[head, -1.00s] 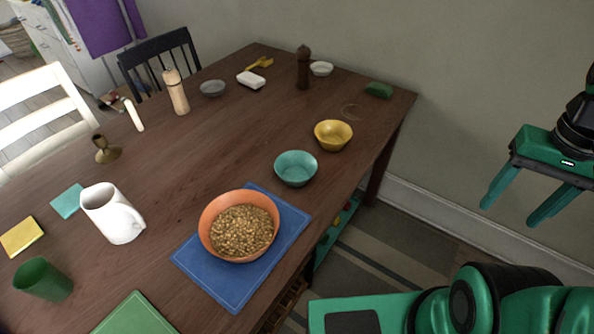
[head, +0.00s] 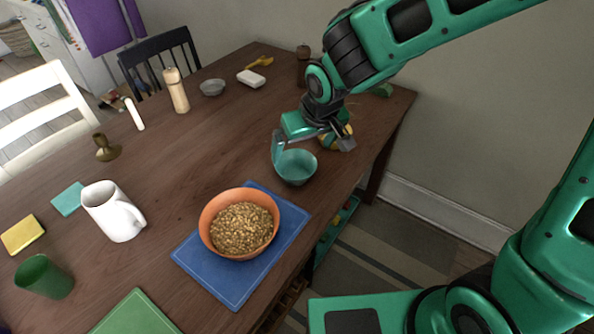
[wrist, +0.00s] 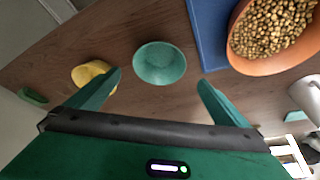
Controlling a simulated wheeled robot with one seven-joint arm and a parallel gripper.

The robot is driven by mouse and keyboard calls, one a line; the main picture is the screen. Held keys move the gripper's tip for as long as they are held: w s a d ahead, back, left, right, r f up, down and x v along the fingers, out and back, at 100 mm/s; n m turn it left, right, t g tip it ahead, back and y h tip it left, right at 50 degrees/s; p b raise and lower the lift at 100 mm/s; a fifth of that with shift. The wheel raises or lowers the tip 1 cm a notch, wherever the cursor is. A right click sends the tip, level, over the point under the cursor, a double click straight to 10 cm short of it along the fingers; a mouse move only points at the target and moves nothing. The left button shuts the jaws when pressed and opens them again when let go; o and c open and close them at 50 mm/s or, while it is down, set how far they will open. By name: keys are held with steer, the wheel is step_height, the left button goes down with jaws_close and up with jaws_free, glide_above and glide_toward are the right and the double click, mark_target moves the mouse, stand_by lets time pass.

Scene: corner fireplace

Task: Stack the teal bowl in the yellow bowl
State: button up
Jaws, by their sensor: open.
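The teal bowl (head: 295,168) sits upright and empty on the dark wooden table, near its right edge. It also shows in the wrist view (wrist: 159,63), ahead of and between my two fingers. The yellow bowl (head: 327,143) stands just beyond it and is mostly hidden by my gripper in the head view. In the wrist view the yellow bowl (wrist: 91,73) is partly covered by one finger. My gripper (head: 312,146) is open and empty, over the far side of the teal bowl. In the wrist view the gripper's fingers (wrist: 159,88) are wide apart.
An orange bowl of nuggets (head: 239,224) stands on a blue mat (head: 187,261) close to the teal bowl. A white pitcher (head: 112,212) and a green cup (head: 44,278) are at left.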

steer(key=d+x, duration=0.1)
steer(key=x, duration=0.3)
glide_above(297, 176)
steer(key=shift+f, duration=2.6)
steer(key=c, duration=1.2)
